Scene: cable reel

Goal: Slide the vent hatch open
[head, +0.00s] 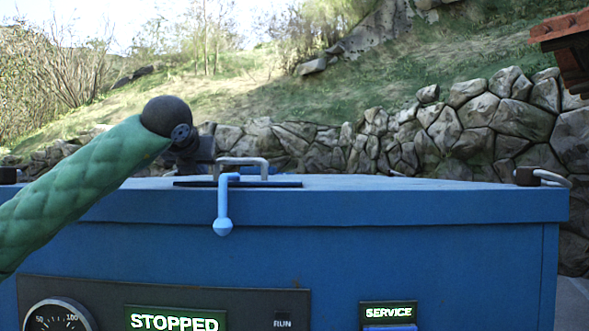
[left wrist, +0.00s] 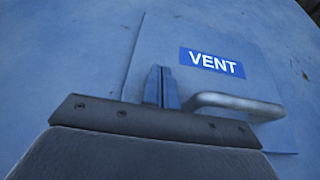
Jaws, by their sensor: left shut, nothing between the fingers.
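The vent hatch (left wrist: 150,55) is a flat blue panel with a blue VENT label (left wrist: 212,62) and a silver bar handle (left wrist: 235,102). In the head view the hatch's edge (head: 285,184) and its handle (head: 255,161) show on top of the blue housing. My left gripper (left wrist: 161,72) is shut and empty. Its fingers are over the hatch, just left of the handle's near end in the wrist view; I cannot tell whether they touch it. In the head view my left gripper (head: 197,150) is dark and small behind the arm's end. My right gripper is not in view.
A light blue lever (head: 223,205) hangs over the housing's front top edge. The housing (head: 430,245) carries a gauge (head: 58,317), a STOPPED display (head: 175,320) and a SERVICE sign (head: 388,313). A shackle-like fitting (head: 540,177) sits at the right corner. A stone wall stands behind.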

